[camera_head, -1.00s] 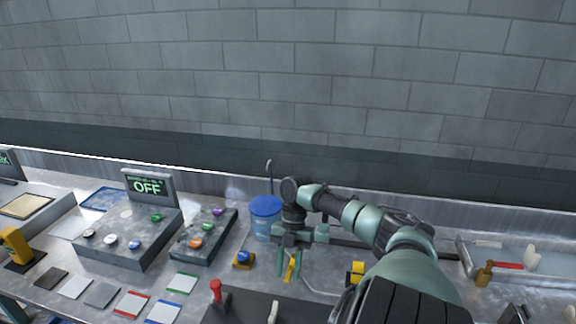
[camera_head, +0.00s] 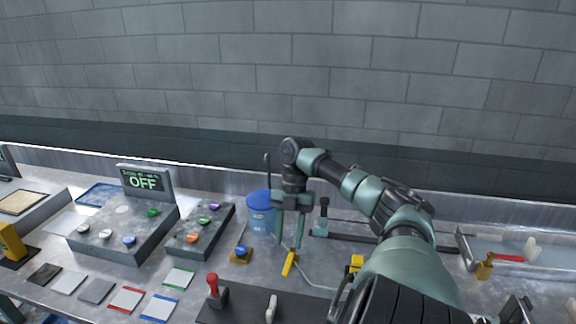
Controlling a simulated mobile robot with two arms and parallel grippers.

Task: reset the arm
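My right arm reaches in from the lower right, with its wrist bent so the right gripper (camera_head: 289,244) points down. Its two green fingers are apart, with nothing between them that I can see. A yellow handle (camera_head: 290,263) stands just below the fingertips, near the bench's middle. I cannot tell whether the fingertips are clear of it in depth. My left gripper is out of view.
A blue-lidded tub (camera_head: 262,214) stands behind the gripper. Button boxes (camera_head: 128,240) and an OFF display (camera_head: 145,181) are at left. A red-knobbed lever (camera_head: 214,288) is in front on a dark plate. A tray (camera_head: 515,250) with red and white items lies at right.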

